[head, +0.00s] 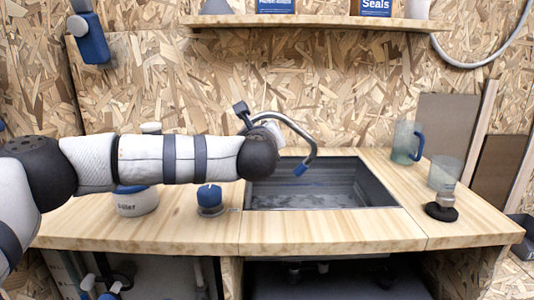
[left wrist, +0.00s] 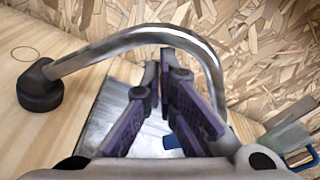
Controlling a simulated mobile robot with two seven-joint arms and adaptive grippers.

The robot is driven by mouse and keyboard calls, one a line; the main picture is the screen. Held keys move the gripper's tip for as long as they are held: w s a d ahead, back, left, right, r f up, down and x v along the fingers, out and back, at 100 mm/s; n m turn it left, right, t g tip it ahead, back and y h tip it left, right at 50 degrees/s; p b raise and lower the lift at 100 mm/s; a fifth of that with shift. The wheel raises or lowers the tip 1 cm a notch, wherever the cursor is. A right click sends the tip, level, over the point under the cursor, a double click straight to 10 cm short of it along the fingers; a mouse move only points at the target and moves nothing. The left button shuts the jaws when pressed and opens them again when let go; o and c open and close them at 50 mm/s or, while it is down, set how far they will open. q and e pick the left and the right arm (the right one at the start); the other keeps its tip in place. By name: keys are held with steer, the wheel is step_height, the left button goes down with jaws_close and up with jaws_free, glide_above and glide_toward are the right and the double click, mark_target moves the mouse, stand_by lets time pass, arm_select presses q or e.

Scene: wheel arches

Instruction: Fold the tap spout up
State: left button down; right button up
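The tap spout (head: 300,130) is a bent grey metal tube with a blue tip (head: 300,169), hanging over the sink (head: 375,185). In the left wrist view the spout (left wrist: 120,43) arches from a dark base (left wrist: 38,88) on the counter across to the right, passing near the fingertips. My left gripper (left wrist: 160,72) appears open, its purple-padded fingers pointing towards the tube. I cannot tell whether they touch it. My right gripper is not in view.
A blue-handled jug (head: 405,142), a clear cup (head: 446,174) and a dark round-based object (head: 441,211) stand right of the sink. A white tub (head: 137,202) and a blue-topped item (head: 209,199) stand left, near my arm. A shelf (head: 300,21) runs along the back wall.

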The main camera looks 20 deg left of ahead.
arm_select(q)
steer(key=s+a+r+n+b, duration=0.1)
steer(key=a+r+n, duration=0.3)
steer(key=a+r, duration=0.1)
steer(key=shift+s+a+t, duration=0.2)
steer(key=shift+a+t, duration=0.1)
steer(key=shift+a, duration=0.5)
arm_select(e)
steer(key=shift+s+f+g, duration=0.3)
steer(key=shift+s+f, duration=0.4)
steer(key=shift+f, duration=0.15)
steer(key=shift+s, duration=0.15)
